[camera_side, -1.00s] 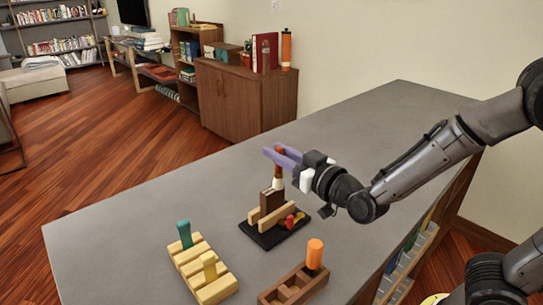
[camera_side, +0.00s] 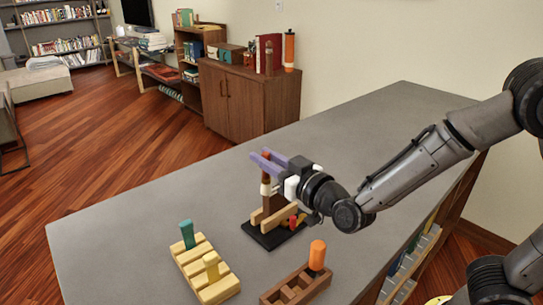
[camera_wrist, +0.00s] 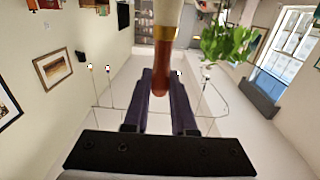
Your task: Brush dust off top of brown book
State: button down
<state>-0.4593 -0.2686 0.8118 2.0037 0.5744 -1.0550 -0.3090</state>
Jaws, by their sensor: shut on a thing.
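My gripper (camera_side: 267,162), with purple fingers, is shut on a brush and holds it upright above the black stand. The brush's reddish-brown handle (camera_wrist: 161,70) sits between the fingers in the wrist view, with a gold band and pale bristles (camera_wrist: 168,14) beyond. In the side view, the brush's pale lower part (camera_side: 265,178) points down. The brown book (camera_side: 267,206) stands upright between light wooden blocks on the black stand (camera_side: 262,238). The bristles are close to the book's top; I cannot tell whether they touch. Dust is too small to make out.
A brown wooden rack (camera_side: 296,285) with an orange peg stands at the front. Small red and yellow pieces (camera_side: 296,220) lie on the stand's right side. The grey tabletop behind is clear.

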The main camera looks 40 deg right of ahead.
jog(key=shift+d+r, duration=0.1)
jog(key=shift+d, duration=2.2)
jog(key=shift+a, duration=2.3)
jog(key=shift+d, duration=2.3)
jog(key=shift+s+a, duration=0.15)
jog(key=shift+a, duration=1)
jog(key=shift+s+a, duration=0.15)
jog(key=shift+a, duration=1)
jog(key=shift+r, duration=2.95)
jog(key=shift+r, duration=0.15)
jog(key=shift+r, duration=1.35)
